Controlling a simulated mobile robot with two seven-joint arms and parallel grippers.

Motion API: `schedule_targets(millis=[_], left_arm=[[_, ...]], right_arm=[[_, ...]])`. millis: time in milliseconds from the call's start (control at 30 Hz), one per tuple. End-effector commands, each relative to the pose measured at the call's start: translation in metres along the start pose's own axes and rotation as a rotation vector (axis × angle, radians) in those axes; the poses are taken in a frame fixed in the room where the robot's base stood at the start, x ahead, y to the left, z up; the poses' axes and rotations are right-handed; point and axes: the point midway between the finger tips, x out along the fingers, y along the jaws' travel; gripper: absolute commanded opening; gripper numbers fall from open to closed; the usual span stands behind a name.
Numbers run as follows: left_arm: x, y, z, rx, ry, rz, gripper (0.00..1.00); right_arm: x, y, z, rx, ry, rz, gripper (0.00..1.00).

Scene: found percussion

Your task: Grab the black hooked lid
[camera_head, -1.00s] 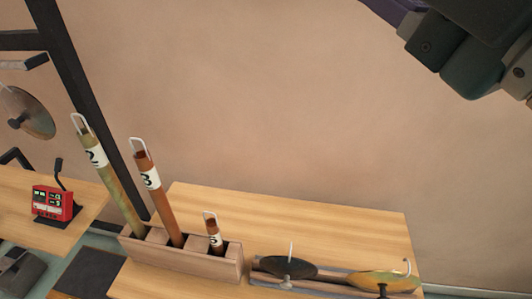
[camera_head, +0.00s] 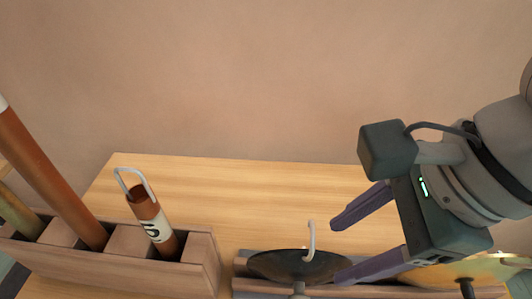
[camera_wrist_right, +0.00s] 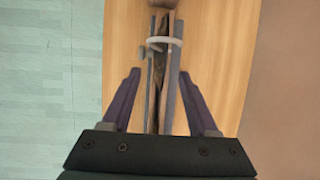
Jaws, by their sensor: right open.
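The black hooked lid (camera_head: 280,264) sits on a low stand at the front of the wooden table in the head view, its pale hook (camera_head: 311,240) standing up. My right gripper (camera_head: 338,250) is open, just to the right of the hook, fingers pointing left toward it. One finger overlaps the lid's right edge in the picture; contact cannot be told. In the right wrist view the open fingers (camera_wrist_right: 160,74) stand either side of the narrow stand, with a pale hook (camera_wrist_right: 166,41) beyond the tips. My left gripper is not in view.
A brass-coloured lid (camera_head: 480,273) is partly hidden behind my right gripper. A wooden rack (camera_head: 120,268) at the left holds tubes, including a short one with a wire loop (camera_head: 150,222). The table's back (camera_head: 240,185) is clear.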

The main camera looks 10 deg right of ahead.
Motion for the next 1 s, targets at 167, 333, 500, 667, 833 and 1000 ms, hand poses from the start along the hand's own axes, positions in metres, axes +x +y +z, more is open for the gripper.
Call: schedule_targets(millis=[167, 333, 500, 667, 833, 1000], left_arm=[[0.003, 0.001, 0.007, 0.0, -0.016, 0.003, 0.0], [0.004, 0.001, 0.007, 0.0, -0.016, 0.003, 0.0], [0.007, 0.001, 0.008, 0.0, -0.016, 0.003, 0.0], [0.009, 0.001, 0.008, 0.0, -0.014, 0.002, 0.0], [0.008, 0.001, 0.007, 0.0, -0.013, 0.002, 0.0], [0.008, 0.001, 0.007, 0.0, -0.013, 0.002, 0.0]], right_arm=[[0.025, 0.001, 0.001, 0.002, -0.003, 0.003, 0.6], [0.04, -0.001, 0.003, 0.002, -0.004, 0.003, 0.6], [0.067, -0.004, 0.005, 0.003, -0.004, 0.004, 0.6], [0.08, -0.004, 0.005, 0.002, -0.005, 0.004, 0.6], [0.08, -0.004, 0.005, 0.001, -0.005, 0.003, 0.6], [0.08, -0.004, 0.005, 0.002, -0.005, 0.003, 0.47]])
